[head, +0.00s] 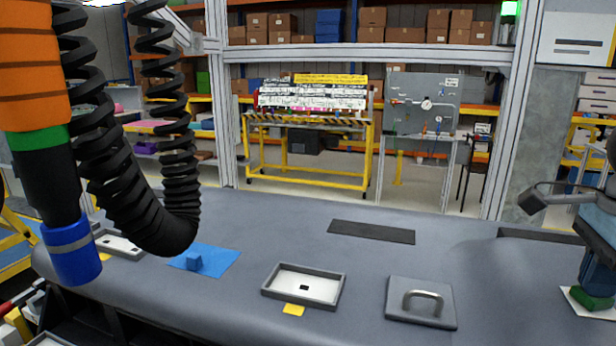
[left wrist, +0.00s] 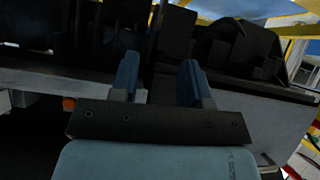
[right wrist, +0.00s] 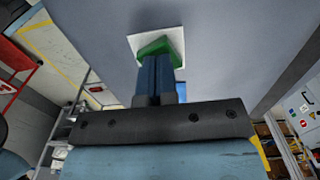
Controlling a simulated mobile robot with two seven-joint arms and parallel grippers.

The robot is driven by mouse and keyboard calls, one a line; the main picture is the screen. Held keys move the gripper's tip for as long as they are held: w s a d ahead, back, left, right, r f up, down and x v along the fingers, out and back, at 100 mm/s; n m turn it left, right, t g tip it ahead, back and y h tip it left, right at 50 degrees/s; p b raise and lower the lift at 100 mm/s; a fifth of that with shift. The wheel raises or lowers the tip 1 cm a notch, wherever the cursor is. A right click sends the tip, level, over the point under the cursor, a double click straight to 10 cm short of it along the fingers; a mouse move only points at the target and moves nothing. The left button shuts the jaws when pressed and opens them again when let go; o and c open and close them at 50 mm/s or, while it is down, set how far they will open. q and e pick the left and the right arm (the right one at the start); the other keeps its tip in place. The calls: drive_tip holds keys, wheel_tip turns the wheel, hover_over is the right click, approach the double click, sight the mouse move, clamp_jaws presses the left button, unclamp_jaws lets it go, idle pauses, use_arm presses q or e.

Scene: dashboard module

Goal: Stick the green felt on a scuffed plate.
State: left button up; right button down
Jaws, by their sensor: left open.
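The green felt (head: 592,299) is at the right end of the dashboard, over a white square plate (head: 575,294). The felt (right wrist: 154,46) and white plate (right wrist: 173,37) also show in the right wrist view, close together; I cannot tell whether they touch. My right gripper (head: 594,284) points down there, its blue fingers (right wrist: 158,62) close together with the felt at their tips. Any scuff on this plate is hidden or too small to see. My left gripper (left wrist: 158,72) is open and empty in the left wrist view, and is not visible in the head view.
A grey-rimmed tray (head: 267,290) with a dark-marked white floor stands mid-surface, beside a yellow square (head: 293,310). A handled grey panel (head: 400,308) is right of it. A blue block (head: 194,262) sits on a blue sheet (head: 222,262). Coiled black hose (head: 130,200) hangs at left.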

drive_tip(key=shift+f, duration=0.1)
wheel_tip(320, 180, up, 8)
drive_tip(key=p, duration=0.4)
idle(0.4)
